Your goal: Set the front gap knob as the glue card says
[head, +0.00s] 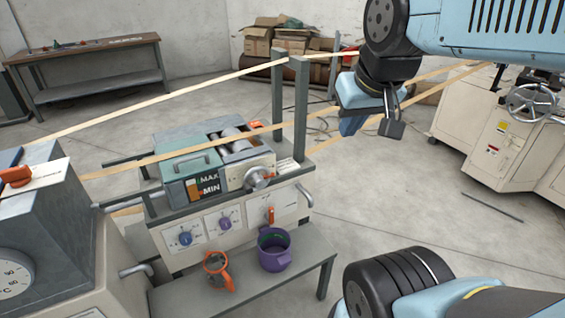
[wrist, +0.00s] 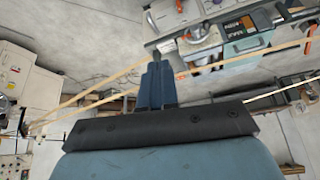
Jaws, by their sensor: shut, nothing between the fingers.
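The glue unit (head: 200,210) stands in the middle of the head view, with a MAX/MIN level mark on its tank. Its front panel carries a blue knob (head: 185,238), a purple-blue knob (head: 225,223) and an orange lever (head: 270,215). Their labels are too small to read, so I cannot tell which is the front gap knob. A white sheet (head: 48,176) lies at the left, its text unreadable; I cannot tell if it is the glue card. My gripper (head: 370,128) is shut and empty, high up, right of the unit and apart from it. It also shows in the wrist view (wrist: 157,80).
Pale strips (head: 190,90) run across above the unit, past grey posts (head: 301,105). A handwheel (head: 257,178) sticks out above the panel.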

